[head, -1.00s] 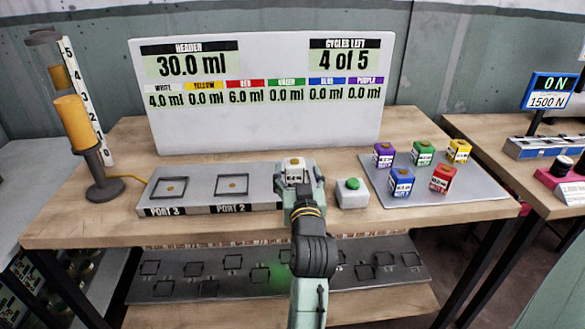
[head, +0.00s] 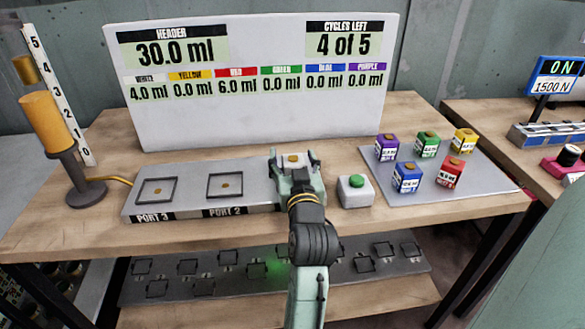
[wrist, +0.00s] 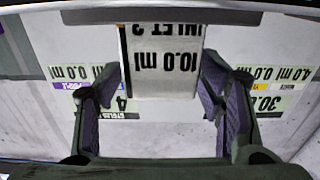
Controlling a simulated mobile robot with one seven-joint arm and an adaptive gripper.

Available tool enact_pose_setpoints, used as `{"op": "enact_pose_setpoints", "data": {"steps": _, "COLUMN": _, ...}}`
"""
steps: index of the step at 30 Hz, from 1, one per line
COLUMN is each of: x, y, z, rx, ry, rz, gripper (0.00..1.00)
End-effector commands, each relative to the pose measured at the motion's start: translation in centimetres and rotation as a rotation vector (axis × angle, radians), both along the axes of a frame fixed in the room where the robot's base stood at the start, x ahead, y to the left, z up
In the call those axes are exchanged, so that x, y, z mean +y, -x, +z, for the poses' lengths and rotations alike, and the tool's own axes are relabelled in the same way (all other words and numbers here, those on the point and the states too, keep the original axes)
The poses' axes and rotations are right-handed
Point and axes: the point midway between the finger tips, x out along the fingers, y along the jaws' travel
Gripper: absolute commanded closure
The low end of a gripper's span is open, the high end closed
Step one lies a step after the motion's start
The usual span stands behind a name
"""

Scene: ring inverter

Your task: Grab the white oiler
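The white oiler (head: 293,161) stands at the right end of the grey port panel, past PORT 2, with a tan spot on its top. My gripper (head: 294,167) is around it, one finger on each side, with a small gap visible in the head view. In the wrist view the oiler (wrist: 165,75) shows an upside-down label reading 10.0 ml. It sits between the finger pads of my gripper (wrist: 160,88). Whether either pad touches it cannot be told. My arm hides the oiler's lower front.
A green-button box (head: 355,191) stands just right of my gripper. Purple (head: 387,148), green, yellow, blue and red oilers stand on a grey plate (head: 480,184). The display board (head: 260,125) is behind. An orange cylinder gauge (head: 45,120) stands at left.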

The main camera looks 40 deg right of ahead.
Motion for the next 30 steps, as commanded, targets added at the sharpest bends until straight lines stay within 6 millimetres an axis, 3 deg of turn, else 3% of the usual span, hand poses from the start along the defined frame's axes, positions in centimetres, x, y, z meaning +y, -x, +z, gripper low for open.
{"op": "enact_pose_setpoints", "data": {"steps": 21, "x": -0.01, "y": -0.02, "z": -0.01, "rx": 0.0, "ry": 0.0, "rz": 0.0, "gripper": 0.88}}
{"op": "enact_pose_setpoints", "data": {"steps": 30, "x": -0.01, "y": -0.09, "z": 0.21, "rx": -0.001, "ry": 0.001, "rz": 0.0, "gripper": 0.9}}
